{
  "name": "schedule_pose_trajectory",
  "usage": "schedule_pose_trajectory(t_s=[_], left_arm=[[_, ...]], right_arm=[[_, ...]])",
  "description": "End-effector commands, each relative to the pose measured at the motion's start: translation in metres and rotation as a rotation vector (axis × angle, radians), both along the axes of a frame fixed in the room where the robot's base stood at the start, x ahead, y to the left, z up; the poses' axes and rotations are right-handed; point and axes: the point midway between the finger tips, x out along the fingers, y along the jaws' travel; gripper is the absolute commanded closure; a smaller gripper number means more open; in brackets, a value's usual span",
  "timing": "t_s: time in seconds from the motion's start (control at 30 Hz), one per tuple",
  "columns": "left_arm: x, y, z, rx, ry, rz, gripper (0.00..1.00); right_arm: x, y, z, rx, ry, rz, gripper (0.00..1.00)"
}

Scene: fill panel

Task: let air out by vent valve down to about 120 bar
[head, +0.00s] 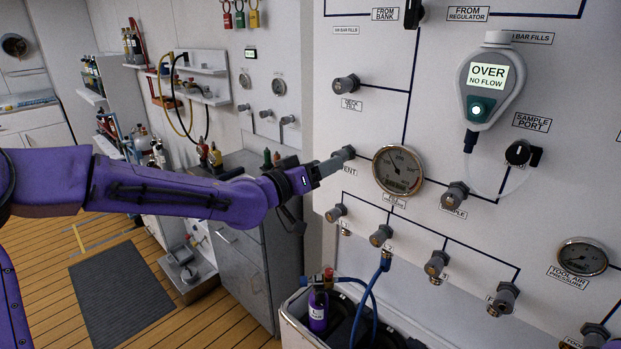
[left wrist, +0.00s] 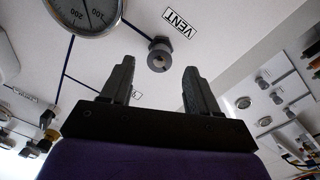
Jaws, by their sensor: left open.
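The grey vent valve knob (head: 345,153) sticks out of the white panel, left of the round fill gauge (head: 398,170). My left gripper (head: 322,169) is at the knob's left side in the head view, its fingers pointing toward it. In the left wrist view the knob (left wrist: 159,58) shows under the VENT label (left wrist: 179,22), beyond the tips of my open left gripper (left wrist: 157,72), with nothing held between the fingers. The gauge also shows partly in the left wrist view (left wrist: 86,12); its reading is too small to tell. My right gripper does not show.
A handheld analyser (head: 489,85) on the panel reads OVER, NO FLOW. Several fill valve knobs line the panel below; a blue hose (head: 383,272) runs from one toward a purple cylinder (head: 318,310) in an open box. A grey cabinet (head: 238,265) stands behind my left arm.

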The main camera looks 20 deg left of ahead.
Motion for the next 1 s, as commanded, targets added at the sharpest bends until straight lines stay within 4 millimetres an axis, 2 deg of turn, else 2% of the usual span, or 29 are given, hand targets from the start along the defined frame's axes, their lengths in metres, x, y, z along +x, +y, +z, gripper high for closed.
schedule_pose_trajectory(t_s=[0.03,0.13,0.17,0.2,0.33,1.0], left_arm=[[-0.013,0.005,-0.003,-0.005,-0.004,-0.001,0.40],[-0.034,0.013,-0.001,-0.007,-0.003,-0.002,0.40],[-0.036,0.016,0.009,-0.008,0.003,-0.001,0.40],[-0.040,0.018,0.009,-0.009,0.004,0.000,0.40],[-0.050,0.021,0.005,-0.005,0.003,0.000,0.40],[-0.053,0.022,-0.001,-0.001,0.000,-0.001,0.40]], right_arm=[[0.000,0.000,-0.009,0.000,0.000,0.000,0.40],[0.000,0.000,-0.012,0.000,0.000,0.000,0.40],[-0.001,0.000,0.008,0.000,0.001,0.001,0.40],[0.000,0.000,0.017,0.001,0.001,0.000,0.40],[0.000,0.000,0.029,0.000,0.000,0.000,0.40],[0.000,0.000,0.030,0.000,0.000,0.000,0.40]])
